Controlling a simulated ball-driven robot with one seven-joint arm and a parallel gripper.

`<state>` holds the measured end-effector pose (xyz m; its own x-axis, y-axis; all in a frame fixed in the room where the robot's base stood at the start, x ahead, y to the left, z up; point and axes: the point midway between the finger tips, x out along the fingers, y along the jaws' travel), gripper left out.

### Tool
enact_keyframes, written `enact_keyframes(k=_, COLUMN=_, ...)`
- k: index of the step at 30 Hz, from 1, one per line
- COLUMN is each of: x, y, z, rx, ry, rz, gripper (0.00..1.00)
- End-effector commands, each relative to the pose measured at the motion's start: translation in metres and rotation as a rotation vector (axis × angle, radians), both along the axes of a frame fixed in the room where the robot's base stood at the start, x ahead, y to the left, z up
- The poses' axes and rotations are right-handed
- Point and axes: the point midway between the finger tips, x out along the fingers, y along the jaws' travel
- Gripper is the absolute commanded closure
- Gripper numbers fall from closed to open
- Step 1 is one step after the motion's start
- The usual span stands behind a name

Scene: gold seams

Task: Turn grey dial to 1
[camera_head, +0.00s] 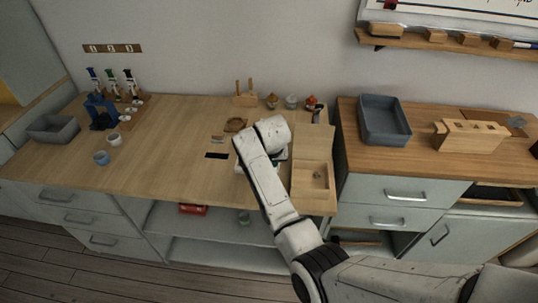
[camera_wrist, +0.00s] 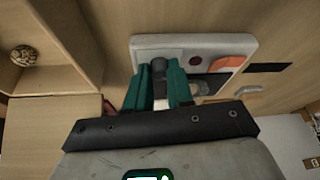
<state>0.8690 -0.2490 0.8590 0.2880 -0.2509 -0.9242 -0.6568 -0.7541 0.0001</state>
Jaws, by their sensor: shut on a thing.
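A white panel (camera_wrist: 190,42) lies on the wooden worktop in the wrist view. It bears a grey dial (camera_wrist: 159,65), a dark red round spot (camera_wrist: 195,61) and an orange patch (camera_wrist: 229,64). My gripper (camera_wrist: 158,78), with teal fingers, is shut on the grey dial, one finger on each side of it. The fingers hide part of the dial, and I cannot read its setting or any numbers. In the head view my arm covers most of the panel and the dial.
An open wooden box (camera_head: 299,178) stands right of my gripper. A dark slot (camera_head: 216,155) lies in the worktop to the left. Jars (camera_head: 291,102) and a wooden stand (camera_head: 245,99) are at the back. Cups (camera_head: 101,157) and a grey bin (camera_head: 53,130) stand far left. The worktop's middle left is clear.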

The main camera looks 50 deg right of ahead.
Motion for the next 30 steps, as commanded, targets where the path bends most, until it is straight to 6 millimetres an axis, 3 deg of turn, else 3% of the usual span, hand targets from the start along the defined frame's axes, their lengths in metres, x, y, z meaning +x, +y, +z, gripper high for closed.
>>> enact_keyframes(k=12, x=-0.0003, y=-0.0014, z=0.0022, rx=-0.001, ry=-0.002, rz=0.192, gripper=1.00)
enact_keyframes(k=29, x=0.0000, y=-0.0017, z=0.0013, rx=-0.002, ry=-0.002, rz=0.218, gripper=1.00)
enact_keyframes(k=30, x=0.0000, y=-0.0017, z=0.0013, rx=-0.002, ry=-0.002, rz=0.218, gripper=0.75)
